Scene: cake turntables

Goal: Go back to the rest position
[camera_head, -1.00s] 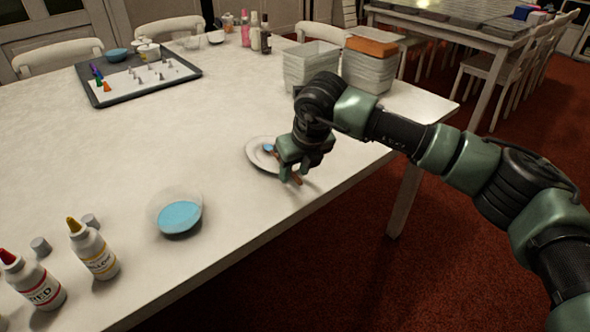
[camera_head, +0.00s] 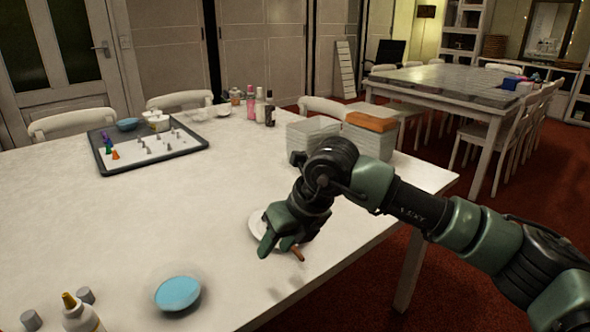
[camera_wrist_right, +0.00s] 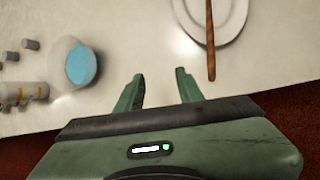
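My right gripper (camera_head: 279,246) is over the near edge of the white table, in front of a small white plate (camera_head: 256,228). In the right wrist view its two fingers (camera_wrist_right: 158,90) are apart with nothing between them. A tool with a brown handle (camera_head: 298,254) rests across the plate, its handle sticking out over the rim. In the wrist view the handle (camera_wrist_right: 210,45) is apart from the fingers. In the head view the gripper hides part of the plate and the tool. My left gripper is in neither view.
A bowl of blue icing (camera_head: 178,292) stands left of the gripper, with a squeeze bottle (camera_head: 80,316) farther left. A dark tray (camera_head: 196,161) with small nozzles, several bottles (camera_head: 259,108) and stacked containers (camera_head: 371,140) are farther back. The middle of the table is clear.

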